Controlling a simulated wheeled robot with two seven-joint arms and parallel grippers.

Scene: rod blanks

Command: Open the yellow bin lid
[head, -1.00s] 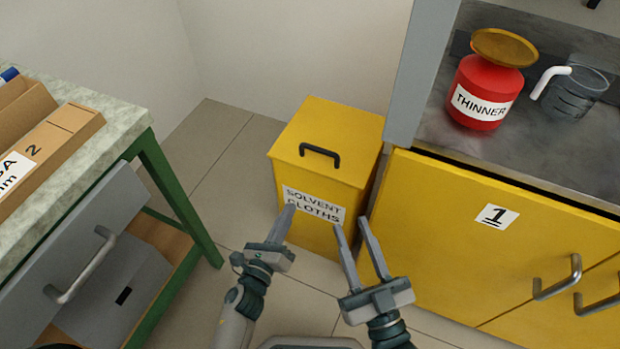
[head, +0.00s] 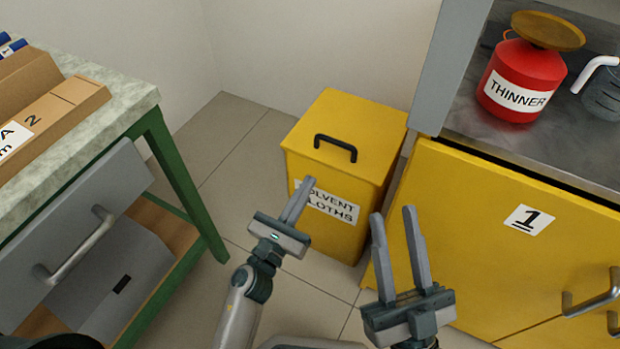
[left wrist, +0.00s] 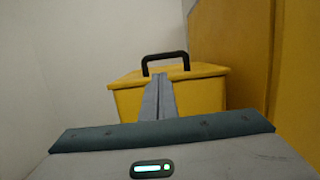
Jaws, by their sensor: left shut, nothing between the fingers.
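The yellow bin (head: 335,215) labelled "SOLVENT CLOTHS" stands on the floor against the yellow cabinet. Its yellow lid (head: 372,115) is closed and has a black handle (head: 335,148) on top. My left gripper (head: 308,185) is shut and empty, in front of the bin in the head view, covering part of the label. In the left wrist view its closed fingers (left wrist: 158,78) point toward the lid, with the black handle (left wrist: 165,60) just above the tips. My right gripper (head: 393,215) is open and empty, to the right, in front of the yellow cabinet.
The yellow cabinet (head: 470,235) with a steel top stands right of the bin, bearing a red thinner container (head: 520,75) and a measuring jug (head: 603,95). A green-legged bench (head: 180,175) with an open grey drawer (head: 75,235) is at left. Floor (head: 225,150) between is free.

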